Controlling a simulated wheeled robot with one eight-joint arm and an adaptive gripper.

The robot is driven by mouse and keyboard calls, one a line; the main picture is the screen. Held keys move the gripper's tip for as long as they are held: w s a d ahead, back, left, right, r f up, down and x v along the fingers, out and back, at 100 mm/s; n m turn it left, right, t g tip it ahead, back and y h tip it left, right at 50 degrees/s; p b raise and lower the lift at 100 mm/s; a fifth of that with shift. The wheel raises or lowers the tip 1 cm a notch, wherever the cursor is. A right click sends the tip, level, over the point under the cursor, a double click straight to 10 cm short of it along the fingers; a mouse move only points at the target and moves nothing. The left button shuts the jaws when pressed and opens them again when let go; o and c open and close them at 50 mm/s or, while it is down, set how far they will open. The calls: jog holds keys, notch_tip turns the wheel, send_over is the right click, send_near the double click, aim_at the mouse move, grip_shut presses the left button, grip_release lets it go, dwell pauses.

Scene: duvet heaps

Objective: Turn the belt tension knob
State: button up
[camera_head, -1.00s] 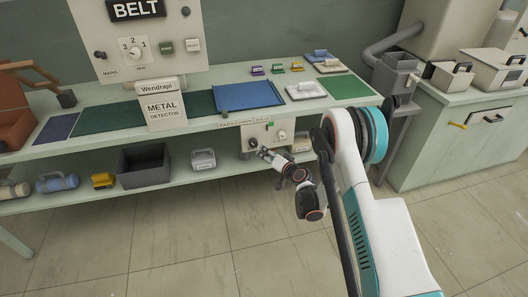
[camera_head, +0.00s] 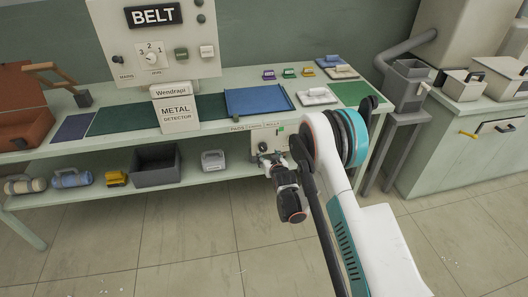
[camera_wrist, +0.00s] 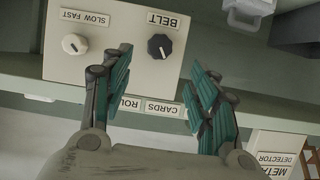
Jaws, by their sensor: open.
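The control box (camera_head: 284,137) hangs under the bench top. In the wrist view, its pale face (camera_wrist: 115,22) appears upside down. It carries a round black knob (camera_wrist: 159,47) with a white pointer under the label "BELT" and a pale knob (camera_wrist: 75,44) with the label "SLOW FAST". The black knob also shows in the head view (camera_head: 263,147). My gripper (camera_wrist: 161,62) is open and empty. Its teal-padded fingers stand on either side of the black knob in the wrist view, with a gap to each. I cannot tell whether the tips reach its depth.
A "BELT" panel (camera_head: 118,40) with a dial stands above the "METAL DETECTOR" sign (camera_head: 178,115). The lower shelf holds a dark bin (camera_head: 157,172) and a grey-white case (camera_head: 213,160). The floor in front is clear.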

aim_at(263, 149)
jog(key=b+x, duration=0.3)
jog(key=x, duration=0.7)
jog(key=c, duration=1.1)
